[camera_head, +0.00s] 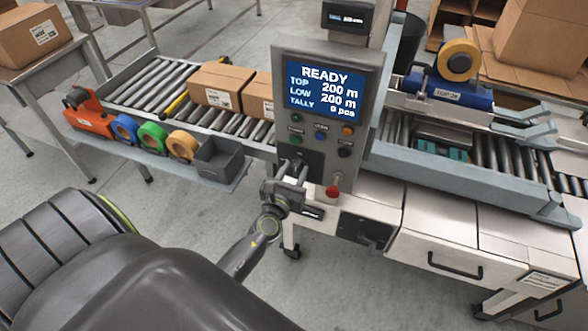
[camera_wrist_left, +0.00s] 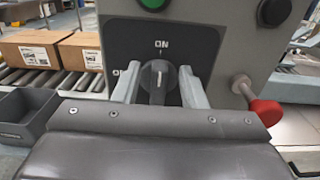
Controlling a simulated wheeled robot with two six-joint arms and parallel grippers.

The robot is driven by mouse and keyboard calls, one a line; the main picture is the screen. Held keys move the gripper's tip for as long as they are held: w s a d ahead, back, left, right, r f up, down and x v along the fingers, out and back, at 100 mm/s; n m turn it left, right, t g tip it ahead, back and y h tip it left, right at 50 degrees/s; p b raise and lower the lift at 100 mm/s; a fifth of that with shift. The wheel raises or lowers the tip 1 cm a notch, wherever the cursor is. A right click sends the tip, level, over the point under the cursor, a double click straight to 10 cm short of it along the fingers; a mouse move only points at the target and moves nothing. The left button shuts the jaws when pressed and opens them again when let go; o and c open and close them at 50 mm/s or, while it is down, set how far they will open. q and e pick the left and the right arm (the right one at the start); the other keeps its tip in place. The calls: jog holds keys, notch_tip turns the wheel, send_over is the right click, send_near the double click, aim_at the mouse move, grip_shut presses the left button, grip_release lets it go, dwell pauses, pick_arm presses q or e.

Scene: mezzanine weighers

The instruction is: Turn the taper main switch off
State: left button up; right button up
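The rotary switch (camera_wrist_left: 158,78) is a dark knob on a black plate of the grey control panel. Its white pointer mark is up, toward the word ON. A second label at its left is partly hidden by a finger. In the head view the black plate (camera_head: 299,158) is low on the panel, under the buttons. My left gripper (camera_head: 290,184) is in front of it. In the left wrist view its fingers (camera_wrist_left: 160,90) stand on either side of the knob, open, with narrow gaps. Contact cannot be made out. My right gripper is not in view.
The screen (camera_head: 322,86) reads READY. A red knob (camera_head: 333,191) sticks out at the panel's lower right, close to my gripper. A grey bin (camera_head: 219,160) and tape rolls (camera_head: 152,136) are on a shelf at left.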

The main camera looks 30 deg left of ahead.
pick_arm(q)
jog(key=shift+c, duration=0.6)
grip_shut()
